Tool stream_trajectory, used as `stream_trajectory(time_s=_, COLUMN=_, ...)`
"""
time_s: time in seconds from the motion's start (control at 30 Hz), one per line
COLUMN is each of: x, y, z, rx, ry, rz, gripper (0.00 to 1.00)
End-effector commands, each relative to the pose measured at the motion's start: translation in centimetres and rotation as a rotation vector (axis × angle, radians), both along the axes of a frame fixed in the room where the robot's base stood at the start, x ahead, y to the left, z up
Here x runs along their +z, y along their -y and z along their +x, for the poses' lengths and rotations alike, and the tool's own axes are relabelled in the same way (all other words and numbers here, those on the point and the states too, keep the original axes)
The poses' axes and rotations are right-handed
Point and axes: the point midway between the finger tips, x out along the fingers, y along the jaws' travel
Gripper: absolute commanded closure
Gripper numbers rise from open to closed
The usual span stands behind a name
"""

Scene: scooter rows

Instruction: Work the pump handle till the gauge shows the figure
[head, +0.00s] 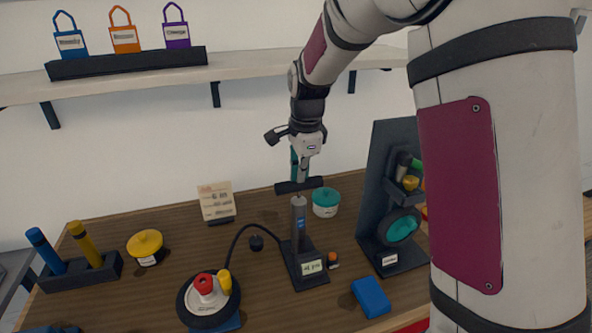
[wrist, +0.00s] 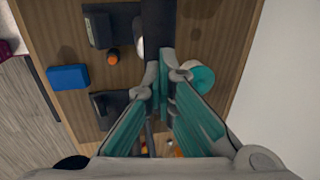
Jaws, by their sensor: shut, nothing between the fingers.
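The pump has a grey upright barrel (head: 299,222), a dark base with a small lit gauge (head: 312,267), and a black T-shaped handle (head: 298,186) close above the barrel. The gauge's figure is too small to read surely. My gripper (head: 300,178), with teal fingers, points down at the middle of the handle; its fingers are shut with nothing between them. In the wrist view the fingertips (wrist: 166,70) meet beside the dark handle bar (wrist: 158,30). I cannot tell whether they touch it. A card (head: 216,202) behind bears figures I cannot read surely.
A black hose runs from the pump to a wheel (head: 187,305) with red and yellow pieces on it. A teal-lidded tub (head: 325,203) stands close right of the handle. A dark stand (head: 371,220), blue block (head: 371,297) and yellow-lidded tub (head: 146,245) are around. A shelf (head: 240,68) hangs behind.

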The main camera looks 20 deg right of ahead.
Motion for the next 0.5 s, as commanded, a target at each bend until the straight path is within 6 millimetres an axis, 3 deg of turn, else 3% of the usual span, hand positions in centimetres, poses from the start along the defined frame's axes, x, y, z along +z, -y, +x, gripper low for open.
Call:
stream_trajectory(time_s=0.07, x=2.0, y=0.8, z=-1.3, rx=-0.002, ry=0.002, rz=0.0, gripper=1.0)
stream_trajectory(time_s=0.5, x=9.9, y=0.6, z=-2.3, rx=0.0, ry=0.004, rz=0.001, gripper=1.0)
